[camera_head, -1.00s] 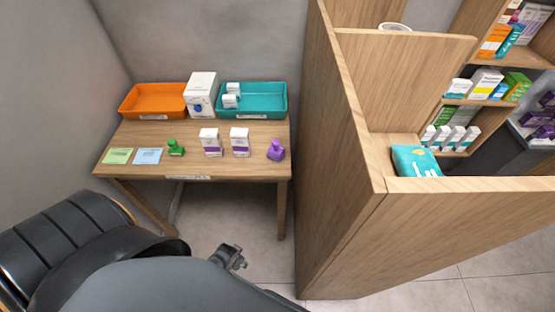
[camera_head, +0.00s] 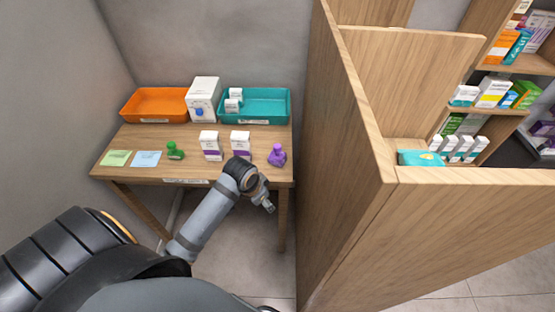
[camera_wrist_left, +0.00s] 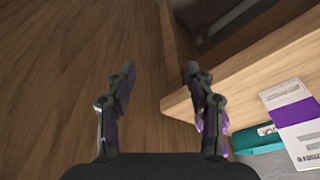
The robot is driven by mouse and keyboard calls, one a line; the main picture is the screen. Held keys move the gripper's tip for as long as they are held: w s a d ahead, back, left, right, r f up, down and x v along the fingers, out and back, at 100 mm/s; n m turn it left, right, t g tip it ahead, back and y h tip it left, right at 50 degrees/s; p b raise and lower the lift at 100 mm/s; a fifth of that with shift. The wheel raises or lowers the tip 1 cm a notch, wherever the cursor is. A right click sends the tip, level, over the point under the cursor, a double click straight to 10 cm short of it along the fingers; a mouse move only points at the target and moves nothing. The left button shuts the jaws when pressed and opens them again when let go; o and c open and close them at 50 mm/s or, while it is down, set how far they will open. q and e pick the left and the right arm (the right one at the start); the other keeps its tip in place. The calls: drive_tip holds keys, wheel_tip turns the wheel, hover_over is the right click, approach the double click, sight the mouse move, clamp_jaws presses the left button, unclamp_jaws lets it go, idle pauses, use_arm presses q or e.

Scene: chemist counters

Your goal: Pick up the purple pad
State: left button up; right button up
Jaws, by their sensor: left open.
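The purple pad (camera_head: 277,156) is a small purple piece with a knob on top. My left gripper (camera_head: 267,205) is in front of the table's front edge, below and apart from the pad. In the left wrist view the gripper (camera_wrist_left: 162,82) is open and empty, with the table corner near its right finger. Some purple (camera_wrist_left: 222,124) shows there, partly hidden behind that finger. My right gripper is not in view.
Two white boxes (camera_head: 210,146) (camera_head: 241,143) and a green knobbed piece (camera_head: 175,151) stand left of the pad. Orange (camera_head: 130,110) and teal (camera_head: 283,106) trays are at the back. A tall wooden partition (camera_head: 345,170) rises close on the right.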

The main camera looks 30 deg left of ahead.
use_arm(q)
drive_tip(key=w+a+r+m+h, duration=0.1)
drive_tip(key=w+a+r+m, duration=0.15)
drive_tip(key=w+r, duration=0.45)
drive_tip(key=m+h, duration=0.1)
drive_tip(key=m, duration=0.1)
approach(277, 146)
drive_tip(key=f, duration=0.1)
drive_tip(key=shift+n, duration=0.25)
drive_tip(key=x, duration=0.5)
drive_tip(key=shift+s+f, duration=0.1)
drive_tip(key=shift+s, duration=0.2)
drive_tip(key=p+x, duration=0.1)
drive_tip(key=x, duration=0.3)
drive_tip(key=shift+w+d+p, duration=0.1)
drive_tip(key=shift+w+p, duration=0.25)
drive_tip(key=shift+w, duration=0.05)
drive_tip(key=shift+w+d+f, duration=0.1)
drive_tip(key=shift+w+f, duration=0.05)
drive_tip(key=shift+f, duration=0.3)
drive_tip(key=shift+c, duration=0.4)
drive_tip(key=shift+r, duration=0.1)
clamp_jaws()
